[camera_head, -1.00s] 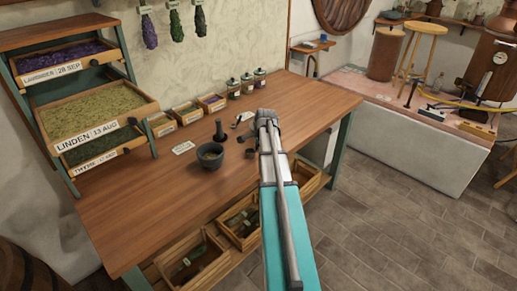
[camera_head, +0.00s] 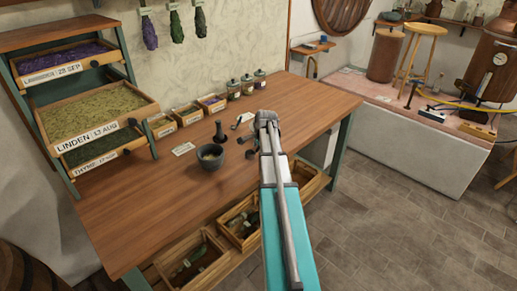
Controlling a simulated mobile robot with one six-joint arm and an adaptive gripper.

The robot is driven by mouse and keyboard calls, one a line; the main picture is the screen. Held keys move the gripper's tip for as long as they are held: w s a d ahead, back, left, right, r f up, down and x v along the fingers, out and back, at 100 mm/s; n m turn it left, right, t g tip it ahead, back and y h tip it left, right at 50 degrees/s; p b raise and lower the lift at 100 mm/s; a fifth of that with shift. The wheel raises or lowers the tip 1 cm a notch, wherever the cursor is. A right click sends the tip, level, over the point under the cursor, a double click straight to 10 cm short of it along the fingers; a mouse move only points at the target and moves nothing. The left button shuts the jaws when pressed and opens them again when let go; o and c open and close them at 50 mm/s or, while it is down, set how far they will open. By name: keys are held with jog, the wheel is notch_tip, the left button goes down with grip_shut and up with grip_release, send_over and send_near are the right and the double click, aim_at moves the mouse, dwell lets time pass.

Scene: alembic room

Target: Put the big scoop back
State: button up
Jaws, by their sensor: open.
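Small dark scoop-like things lie on the wooden table (camera_head: 150,215), just left of my gripper; one (camera_head: 239,124) is farther back and another (camera_head: 245,139) is nearer. They are too small for me to tell which is the big scoop. My gripper (camera_head: 266,117) is open above the back right part of the table. Its fingertips are hard to make out, and my arm hides the table beneath it. I cannot see anything held.
A grey mortar (camera_head: 210,156) and a dark pestle on its stand (camera_head: 219,132) are left of my gripper. Lidded jars (camera_head: 247,84) and small wooden boxes (camera_head: 188,114) line the back. A herb rack (camera_head: 95,110) stands left. The table's front is clear.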

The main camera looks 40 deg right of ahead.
jog(key=p+v, duration=1.1)
jog(key=v, duration=0.1)
dwell(0.5)
jog(key=shift+a, duration=0.1)
dwell(0.7)
jog(key=s+a+n+g, duration=0.2)
jog(key=a+n, duration=0.8)
jog(key=a, duration=1.1)
jog(key=s+a+f+n+g, duration=0.1)
jog(key=s+a+n, duration=0.6)
jog(key=a, duration=1.5)
jog(key=n, duration=0.3)
jog(key=shift+s+a+g+y, duration=0.2)
jog(key=shift+a+g+y, duration=0.15)
jog(key=shift+g+y, duration=0.05)
